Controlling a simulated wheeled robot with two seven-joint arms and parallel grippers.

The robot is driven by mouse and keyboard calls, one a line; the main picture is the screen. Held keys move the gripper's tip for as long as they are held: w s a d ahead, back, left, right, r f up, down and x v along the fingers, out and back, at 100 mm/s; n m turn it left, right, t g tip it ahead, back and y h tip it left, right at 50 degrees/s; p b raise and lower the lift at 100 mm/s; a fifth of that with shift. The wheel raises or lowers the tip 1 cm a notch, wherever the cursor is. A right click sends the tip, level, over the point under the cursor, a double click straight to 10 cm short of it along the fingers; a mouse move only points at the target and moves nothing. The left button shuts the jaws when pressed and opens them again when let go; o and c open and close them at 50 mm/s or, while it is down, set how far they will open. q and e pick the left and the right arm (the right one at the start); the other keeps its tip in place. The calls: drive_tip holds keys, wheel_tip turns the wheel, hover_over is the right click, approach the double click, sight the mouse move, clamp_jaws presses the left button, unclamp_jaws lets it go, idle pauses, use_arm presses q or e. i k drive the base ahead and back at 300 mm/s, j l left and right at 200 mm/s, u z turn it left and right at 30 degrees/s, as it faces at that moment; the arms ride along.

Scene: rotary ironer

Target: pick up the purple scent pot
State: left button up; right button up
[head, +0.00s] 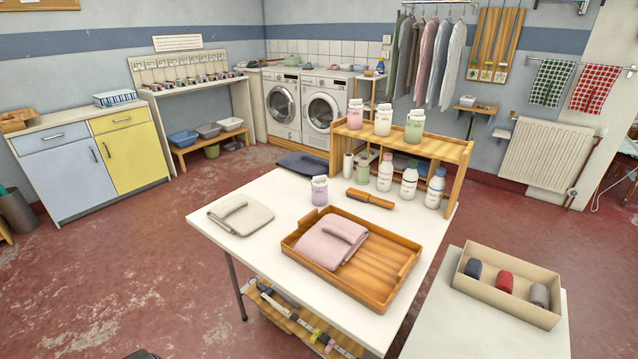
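The purple scent pot (319,190) stands upright on the white table (280,290), behind the wooden tray. It is a small pot with a purple body and a pale top. Its sides look clear, with an orange-brown brush to its right and a folded beige cloth to its left. Neither of my grippers shows in the head view, and nothing is touching the pot.
A wooden tray (398,293) with a folded pink cloth (328,245) lies in front of the pot. The brush (369,199), beige cloth (240,214) and a wooden shelf (452,150) with several bottles stand around. A cardboard box (525,308) sits at right.

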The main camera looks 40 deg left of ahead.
sight(319, 194)
drive_tip(key=i+j, duration=0.1)
drive_tip(key=j, duration=0.25)
drive_tip(key=i+j, duration=0.15)
drive_tip(key=j, duration=0.25)
drive_tip(key=i+j, duration=0.1)
drive_tip(key=j, duration=0.25)
drive_tip(key=i+j, duration=0.15)
drive_tip(key=j, duration=0.25)
drive_tip(key=i+j, duration=0.1)
drive_tip(key=j, duration=0.25)
drive_tip(key=i+j, duration=0.15)
drive_tip(key=j, duration=0.25)
drive_tip(key=i+j, duration=0.1)
drive_tip(key=j, duration=0.25)
drive_tip(key=i+j, duration=0.15)
drive_tip(key=j, duration=0.2)
